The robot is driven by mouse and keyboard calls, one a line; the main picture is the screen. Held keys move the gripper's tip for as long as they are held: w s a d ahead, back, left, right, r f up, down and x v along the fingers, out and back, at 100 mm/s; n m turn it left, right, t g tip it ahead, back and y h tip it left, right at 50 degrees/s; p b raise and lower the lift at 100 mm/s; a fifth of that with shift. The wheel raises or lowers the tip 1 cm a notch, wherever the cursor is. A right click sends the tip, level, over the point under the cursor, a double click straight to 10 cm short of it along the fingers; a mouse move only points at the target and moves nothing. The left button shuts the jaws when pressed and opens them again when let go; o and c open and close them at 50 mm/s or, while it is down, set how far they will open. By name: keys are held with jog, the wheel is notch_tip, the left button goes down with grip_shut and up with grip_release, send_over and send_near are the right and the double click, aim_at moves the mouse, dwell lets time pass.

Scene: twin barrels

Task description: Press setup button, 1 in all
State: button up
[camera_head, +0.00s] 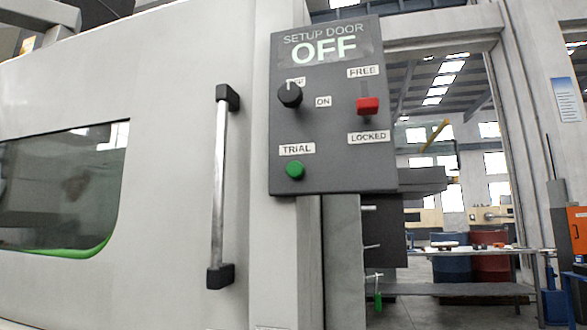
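A dark grey control panel (330,165) headed "SETUP DOOR" hangs on the light post of a machine, in the upper middle of the view. Its display (324,50) reads "OFF". A green round button (295,170) sits low on the panel under a "TRIAL" label. A black rotary knob (290,95) is at the upper left, with an "ON" label to its right and a partly covered label above. A red slider (368,105) sits between the labels "FREE" and "LOCKED". My gripper does not show in this view.
A vertical door handle (218,190) with black ends stands out left of the panel, on a white machine door with a dark window (60,190). Behind at the right are a metal table (450,289), a blue barrel (450,257) and a red barrel (491,262).

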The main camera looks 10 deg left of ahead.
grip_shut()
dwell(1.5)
